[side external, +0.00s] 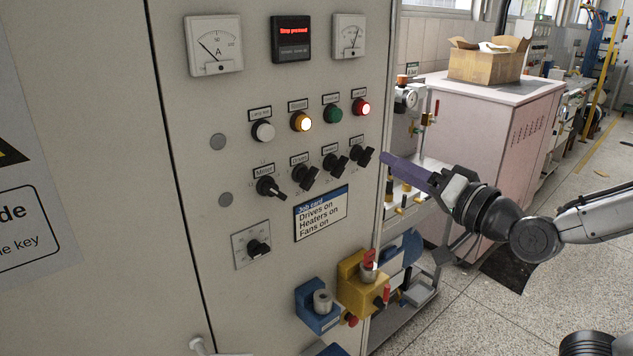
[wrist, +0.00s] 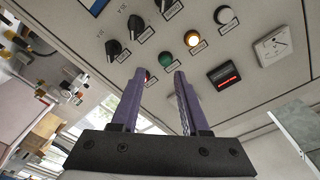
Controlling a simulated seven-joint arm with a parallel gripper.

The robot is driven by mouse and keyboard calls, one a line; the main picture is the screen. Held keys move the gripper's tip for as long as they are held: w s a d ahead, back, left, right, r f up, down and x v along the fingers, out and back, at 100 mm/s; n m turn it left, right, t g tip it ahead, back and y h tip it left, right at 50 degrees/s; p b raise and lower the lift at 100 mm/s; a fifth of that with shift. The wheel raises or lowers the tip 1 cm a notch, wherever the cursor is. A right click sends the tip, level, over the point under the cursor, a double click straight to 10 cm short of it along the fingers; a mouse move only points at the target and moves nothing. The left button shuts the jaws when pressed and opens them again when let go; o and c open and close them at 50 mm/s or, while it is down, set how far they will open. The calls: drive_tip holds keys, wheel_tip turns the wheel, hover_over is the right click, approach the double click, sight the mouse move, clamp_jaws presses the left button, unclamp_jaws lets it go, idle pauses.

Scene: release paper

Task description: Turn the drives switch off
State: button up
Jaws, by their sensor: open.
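The drives switch (side external: 306,177) is a black rotary knob, second from the left in a row on the grey cabinet. Its grip slants, but I cannot clearly read its position marks. In the wrist view the drives switch (wrist: 165,5) appears cut off at the top edge.
The motor knob (side external: 270,187) is left of the drives switch; the heaters knob (side external: 336,164) and fans knob (side external: 361,157) are right. Lamps sit above, with the amber lamp (side external: 301,121) and red lamp (side external: 361,107) lit. A display (side external: 291,40) shows red text.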

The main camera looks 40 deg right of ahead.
sight(314, 181)
drive_tip(key=a+f+y, duration=0.1)
drive_tip(key=a+f, duration=0.4)
drive_tip(key=f, duration=0.1)
drive_tip(key=shift+n, duration=0.4)
drive_tip(key=w, duration=1.4)
drive_tip(key=shift+w+a, duration=0.2)
drive_tip(key=shift+w, duration=0.05)
clamp_jaws()
